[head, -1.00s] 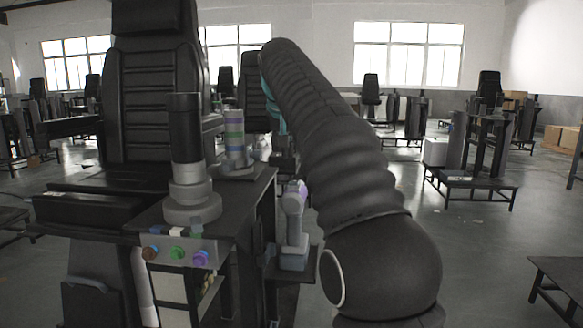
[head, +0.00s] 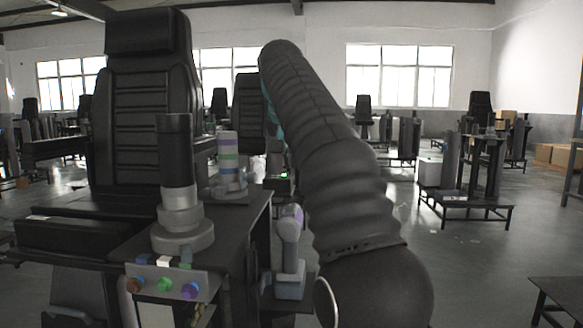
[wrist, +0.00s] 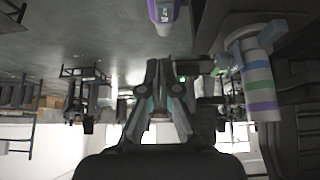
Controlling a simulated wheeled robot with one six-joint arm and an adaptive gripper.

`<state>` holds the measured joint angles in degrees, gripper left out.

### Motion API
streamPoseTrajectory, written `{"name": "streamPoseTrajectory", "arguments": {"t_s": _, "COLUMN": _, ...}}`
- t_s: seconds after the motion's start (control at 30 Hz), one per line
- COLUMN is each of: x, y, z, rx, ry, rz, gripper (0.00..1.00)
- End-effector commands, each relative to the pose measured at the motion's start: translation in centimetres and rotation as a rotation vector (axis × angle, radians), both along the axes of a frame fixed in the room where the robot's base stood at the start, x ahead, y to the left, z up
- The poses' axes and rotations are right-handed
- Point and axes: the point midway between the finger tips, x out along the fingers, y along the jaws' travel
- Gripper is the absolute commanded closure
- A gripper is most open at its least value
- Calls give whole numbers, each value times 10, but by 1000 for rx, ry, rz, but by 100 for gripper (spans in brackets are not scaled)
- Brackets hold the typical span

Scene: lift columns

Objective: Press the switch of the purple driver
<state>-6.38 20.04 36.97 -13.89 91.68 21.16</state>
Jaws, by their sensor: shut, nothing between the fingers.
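In the head view my gripper is mostly hidden behind my arm.
A tall dark-topped column (head: 176,165) and a striped cylinder (head: 229,160) stand on the workstation. Its front panel (head: 205,282) carries coloured knobs. A black chair (head: 148,95) stands behind. The striped cylinder is at the right in the wrist view (wrist: 258,80). Open floor lies to the right.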

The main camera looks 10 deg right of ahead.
Motion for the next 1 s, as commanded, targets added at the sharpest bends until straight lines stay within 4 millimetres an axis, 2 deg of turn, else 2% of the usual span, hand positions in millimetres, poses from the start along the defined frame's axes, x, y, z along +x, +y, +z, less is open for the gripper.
{"name": "streamPoseTrajectory", "arguments": {"t_s": 0.03, "x": 5, "y": -2, "z": -12, "rx": 0, "ry": 2, "rz": -1, "gripper": 100}}
{"name": "streamPoseTrajectory", "arguments": {"t_s": 0.4, "x": 41, "y": -16, "z": -68, "rx": -1, "ry": 0, "rz": -3, "gripper": 100}}
{"name": "streamPoseTrajectory", "arguments": {"t_s": 0.53, "x": 37, "y": -14, "z": -89, "rx": -1, "ry": 0, "rz": -1, "gripper": 100}}
{"name": "streamPoseTrajectory", "arguments": {"t_s": 0.73, "x": 34, "y": -13, "z": -102, "rx": 0, "ry": 0, "rz": -2, "gripper": 100}}
{"name": "streamPoseTrajectory", "arguments": {"t_s": 1.0, "x": 33, "y": -13, "z": -104, "rx": 0, "ry": -1, "rz": -2, "gripper": 100}}
